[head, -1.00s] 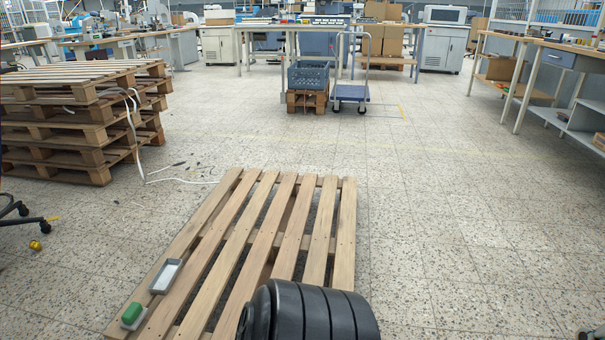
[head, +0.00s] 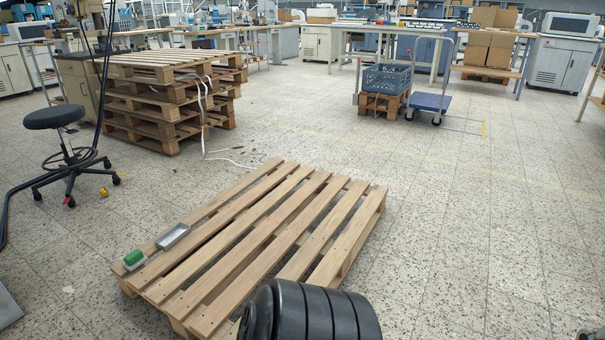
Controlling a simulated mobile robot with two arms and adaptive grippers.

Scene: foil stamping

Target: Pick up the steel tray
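The steel tray (head: 174,236) is a small, shallow, grey rectangular tray. It lies on the left part of a wooden pallet (head: 262,232) on the floor in front of me. Close by, nearer the pallet's left corner, sits a green block (head: 134,257) on a small grey base. The tray and the green block are apart. Neither of my grippers shows in the head view, so nothing is seen touching the tray.
A stack of pallets (head: 165,100) stands behind on the left, with a white strap (head: 204,120) trailing on the floor. A black stool (head: 62,135) is at the left. A blue crate (head: 386,78) and a trolley (head: 432,101) stand farther back. The floor on the right is clear.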

